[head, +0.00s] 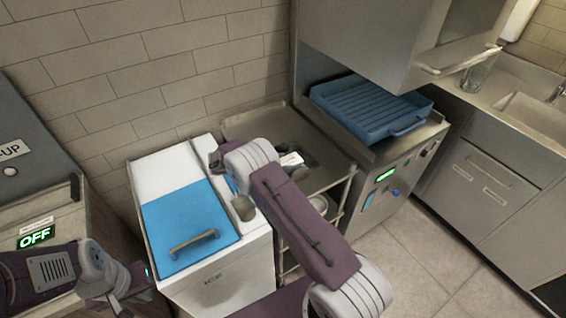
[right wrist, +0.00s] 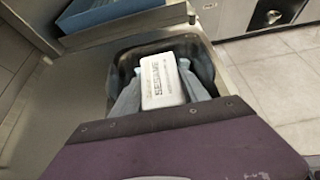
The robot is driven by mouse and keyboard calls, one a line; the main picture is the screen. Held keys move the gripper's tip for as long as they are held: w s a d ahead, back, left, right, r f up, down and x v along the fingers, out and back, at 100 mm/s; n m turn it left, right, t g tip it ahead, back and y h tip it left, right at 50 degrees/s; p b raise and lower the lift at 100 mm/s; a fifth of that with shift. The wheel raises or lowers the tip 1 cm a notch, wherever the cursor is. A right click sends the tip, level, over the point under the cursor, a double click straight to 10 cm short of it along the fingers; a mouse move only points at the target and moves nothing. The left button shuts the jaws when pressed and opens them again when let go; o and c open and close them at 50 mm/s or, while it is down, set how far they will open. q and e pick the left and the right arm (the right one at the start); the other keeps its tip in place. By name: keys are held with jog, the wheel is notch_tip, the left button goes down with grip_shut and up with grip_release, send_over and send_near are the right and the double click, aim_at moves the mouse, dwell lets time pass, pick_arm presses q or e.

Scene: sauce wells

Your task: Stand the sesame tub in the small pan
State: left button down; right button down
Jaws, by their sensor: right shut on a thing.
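The white sesame tub (right wrist: 163,82), with "SESAME" printed on it, is between the fingers of my right gripper (right wrist: 162,76). My right gripper is shut on it, over the small metal pan (right wrist: 127,62) sunk in the counter. How far the tub reaches into the pan cannot be told. In the head view a bit of the white tub (head: 291,159) shows past my right arm, beside the dark pan opening (head: 310,157). My left gripper (head: 142,281) is low on the left, away from the tub; its fingers are too unclear to judge.
A white ice chest (head: 165,175) with a blue lid (head: 188,222) stands left of the steel counter (head: 262,122). A blue ribbed tray (head: 370,105) is on the unit to the right. A glass jar (head: 474,78) stands by the sink.

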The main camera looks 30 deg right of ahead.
jog(key=c, duration=0.6)
grip_release()
jog(key=shift+r, duration=0.25)
jog(key=w+b+v, duration=0.1)
jog(key=v, duration=1)
jog(key=s+a+f+m+y, duration=0.1)
jog(key=s+m+y, duration=0.3)
jog(key=s+m, duration=0.2)
jog(key=s+a+f+m+y, duration=0.1)
jog(key=s+m+y, duration=0.3)
jog(key=s, duration=0.7)
jog(key=s+a+f+m+y, duration=0.1)
jog(key=s+m+y, duration=0.3)
jog(key=s+m, duration=0.5)
jog(key=shift+a+f, duration=0.1)
jog(key=shift+a, duration=0.25)
